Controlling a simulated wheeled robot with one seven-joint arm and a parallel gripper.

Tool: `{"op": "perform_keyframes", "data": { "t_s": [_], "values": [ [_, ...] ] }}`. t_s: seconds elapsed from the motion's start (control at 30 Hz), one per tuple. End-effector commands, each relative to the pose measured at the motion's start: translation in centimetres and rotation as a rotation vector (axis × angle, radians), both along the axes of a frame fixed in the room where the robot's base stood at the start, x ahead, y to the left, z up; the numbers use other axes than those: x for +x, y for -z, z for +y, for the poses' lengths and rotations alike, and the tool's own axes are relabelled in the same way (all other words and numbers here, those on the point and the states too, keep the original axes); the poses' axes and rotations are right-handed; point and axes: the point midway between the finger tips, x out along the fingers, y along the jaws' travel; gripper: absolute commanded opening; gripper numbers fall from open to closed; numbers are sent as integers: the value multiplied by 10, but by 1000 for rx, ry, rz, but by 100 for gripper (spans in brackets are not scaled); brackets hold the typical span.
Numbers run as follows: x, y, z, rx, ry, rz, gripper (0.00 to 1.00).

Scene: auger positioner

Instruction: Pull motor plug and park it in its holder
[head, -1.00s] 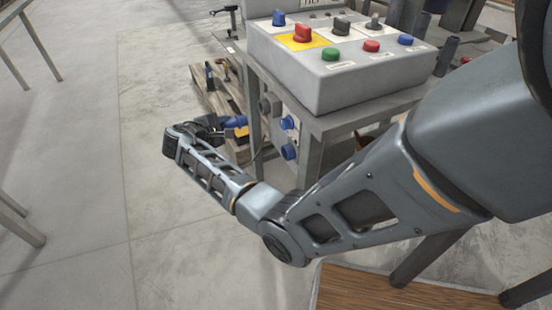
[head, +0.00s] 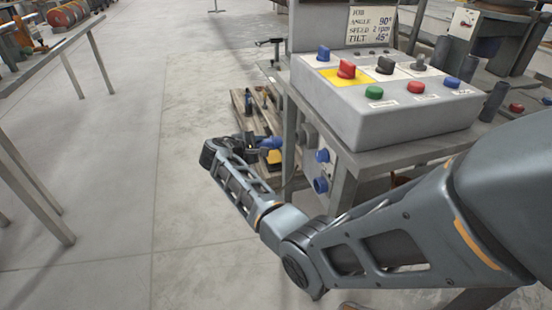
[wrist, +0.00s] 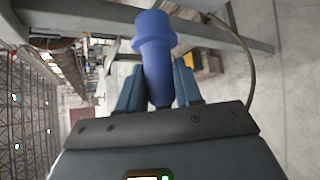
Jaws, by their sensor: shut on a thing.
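A blue motor plug (wrist: 155,45) stands between the two fingers of my gripper (wrist: 158,90) in the wrist view, and the fingers are shut on it. A dark cable (wrist: 251,75) loops at the right of that view. In the head view my gripper (head: 252,146) points right, with the blue plug (head: 270,143) at its tip. The plug is left of the side panel and apart from its blue sockets. An upper blue socket (head: 322,156) and a lower blue socket (head: 320,185) show on that panel. I cannot make out which fitting is the plug's holder.
The control box (head: 400,122) with coloured buttons sits on a grey metal stand right of my gripper. A wooden pallet (head: 240,104) with tools lies on the floor behind the gripper. A grey table frame (head: 40,195) stands at left. The floor (head: 175,190) between is clear.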

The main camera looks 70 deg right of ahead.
Motion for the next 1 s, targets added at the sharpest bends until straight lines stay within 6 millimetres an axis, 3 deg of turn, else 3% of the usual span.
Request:
{"op": "perform_keyframes", "data": {
  "t_s": [0.5,1.0],
  "values": [
    [-29,-1,-25,-2,2,3,0],
    [-33,0,-28,-2,2,2,0]
  ]
}}
